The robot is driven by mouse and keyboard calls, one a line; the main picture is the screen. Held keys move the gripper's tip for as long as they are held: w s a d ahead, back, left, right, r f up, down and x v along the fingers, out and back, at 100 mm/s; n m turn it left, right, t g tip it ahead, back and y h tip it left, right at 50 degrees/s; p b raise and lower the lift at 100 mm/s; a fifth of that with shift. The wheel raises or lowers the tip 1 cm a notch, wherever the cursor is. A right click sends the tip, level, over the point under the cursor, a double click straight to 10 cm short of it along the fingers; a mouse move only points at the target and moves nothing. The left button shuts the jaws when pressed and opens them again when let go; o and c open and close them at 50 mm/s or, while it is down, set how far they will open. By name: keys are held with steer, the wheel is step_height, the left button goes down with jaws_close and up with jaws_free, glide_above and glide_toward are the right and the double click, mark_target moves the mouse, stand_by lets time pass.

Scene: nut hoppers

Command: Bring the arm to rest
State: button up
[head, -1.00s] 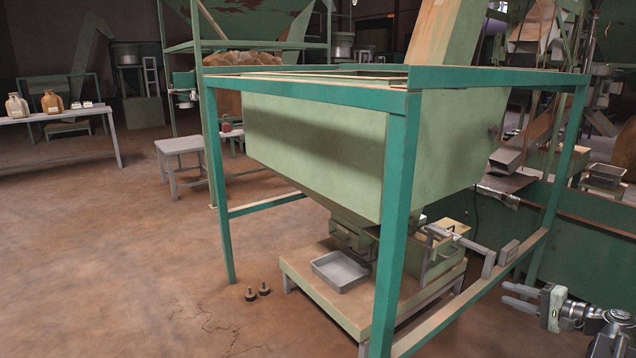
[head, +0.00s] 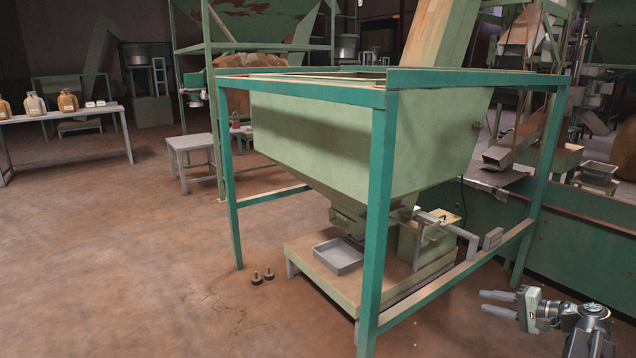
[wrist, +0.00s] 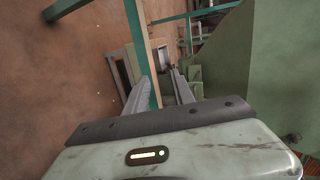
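My gripper (head: 497,304) shows at the lower right of the head view, to the right of the hopper frame's front post and clear of it. Its two fingers point left and stand apart, with nothing seen between them. In the wrist view my gripper (wrist: 157,86) also shows both fingers apart and empty, with the green frame and the floor beyond them. My arm runs from the gripper to the lower right corner of the head view.
A green hopper (head: 325,140) hangs in a teal frame (head: 377,220). Below it a grey tray (head: 338,257) sits on a low stand (head: 310,265). Two small dark weights (head: 263,276) lie on the floor. The left floor is open.

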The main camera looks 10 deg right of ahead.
steer(key=w+a+f+n+g+p, duration=0.1)
steer(key=a+f+g, duration=0.1)
steer(key=a, duration=0.5)
steer(key=w+a+f+n+g+p, duration=0.1)
steer(key=w+a+n+g, duration=0.1)
steer(key=a, duration=0.5)
steer(key=s+a+f+n+g+h+p, duration=0.1)
steer(key=s+a+n+g+h+p, duration=0.15)
steer(key=a, duration=0.65)
steer(key=s+a+f+n+g+h+p, duration=0.2)
steer(key=s+a+n+g+h, duration=0.1)
steer(key=a, duration=0.6)
steer(key=s+a+f+n+g+h+p, duration=0.1)
steer(key=s+a+n+g+h+p, duration=0.15)
steer(key=a, duration=0.65)
step_height(320, 180, up, 38)
steer(key=p, duration=3.7)
steer(key=shift+d+f, duration=0.15)
steer(key=shift+f, duration=0.05)
